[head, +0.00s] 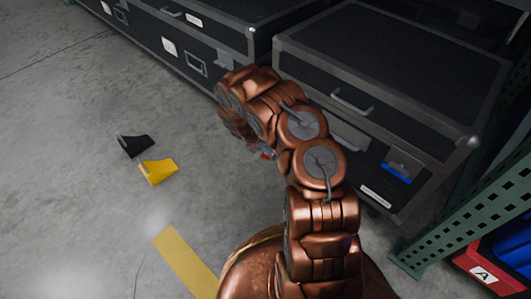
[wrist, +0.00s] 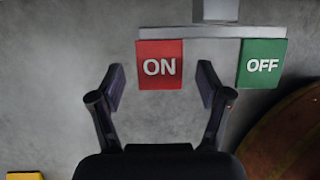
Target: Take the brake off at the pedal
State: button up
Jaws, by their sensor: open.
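In the wrist view, a pedal bar (wrist: 212,32) carries a red ON pad (wrist: 160,65) and, to its right, a green OFF pad (wrist: 263,64). A grey stem rises from the bar at the top edge. My gripper (wrist: 160,77) is open and empty, its fingertips appearing on either side of the ON pad, the right one between the two pads. I see no contact with either pad. In the head view my arm hides the gripper and most of the pedal; only a small red patch shows beside the arm.
A black wedge (head: 135,146) and a yellow wedge (head: 158,172) lie on open concrete at left. A green rack (head: 470,215) and red bin (head: 482,270) edge the right.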

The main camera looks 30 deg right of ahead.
grip_shut()
dwell(0.5)
